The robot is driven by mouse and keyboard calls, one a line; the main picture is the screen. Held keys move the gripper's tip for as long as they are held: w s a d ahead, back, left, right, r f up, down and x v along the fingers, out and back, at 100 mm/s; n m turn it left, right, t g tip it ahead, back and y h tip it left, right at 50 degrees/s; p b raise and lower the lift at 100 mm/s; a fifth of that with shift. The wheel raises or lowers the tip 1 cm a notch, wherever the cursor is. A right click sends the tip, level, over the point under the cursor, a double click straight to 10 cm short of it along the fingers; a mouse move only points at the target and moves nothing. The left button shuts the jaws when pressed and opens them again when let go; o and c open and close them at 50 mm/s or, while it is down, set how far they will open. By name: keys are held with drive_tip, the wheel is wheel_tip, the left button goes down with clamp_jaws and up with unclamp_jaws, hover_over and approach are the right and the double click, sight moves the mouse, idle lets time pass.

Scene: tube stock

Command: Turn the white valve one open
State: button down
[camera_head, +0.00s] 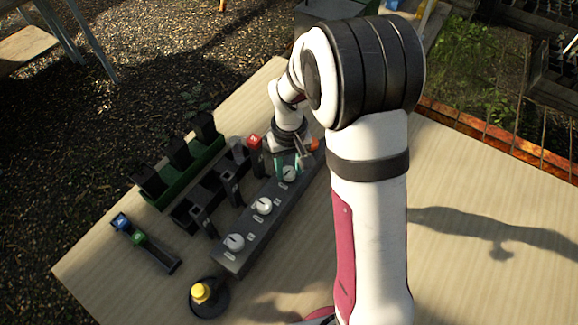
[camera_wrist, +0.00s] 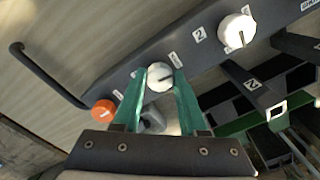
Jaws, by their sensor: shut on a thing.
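The white valve (camera_wrist: 160,72) is a round knob with a dark pointer line, on a dark grey valve bar (camera_wrist: 118,80). My gripper (camera_wrist: 160,80) has its green fingertips on either side of this knob and is shut on it. In the head view my gripper (camera_head: 289,164) reaches down to the knob at the far end of the bar, and this valve (camera_head: 289,174) shows partly beside the fingers. The label beside it is too small to read surely. The neighbouring white valve (camera_wrist: 237,31), near a label "2", stands clear of the fingers.
The table's right side is clear.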

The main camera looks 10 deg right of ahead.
sight(289, 172)
drive_tip(key=shift+n, duration=0.7)
drive_tip(key=shift+c, duration=2.2)
unclamp_jaws()
wheel_tip(289, 172, up, 16)
drive_tip(key=shift+f, duration=0.1)
drive_tip(key=s+a+f+m+y, duration=0.1)
drive_tip(key=s+m, duration=0.3)
drive_tip(key=s, duration=0.8)
drive_tip(key=s+a+f+m, duration=0.1)
drive_tip(key=s+m, duration=0.3)
drive_tip(key=s, duration=0.8)
drive_tip(key=shift+s+a+f+y, duration=0.2)
drive_tip(key=shift+s+a+y, duration=0.05)
drive_tip(key=shift+s+y, duration=0.15)
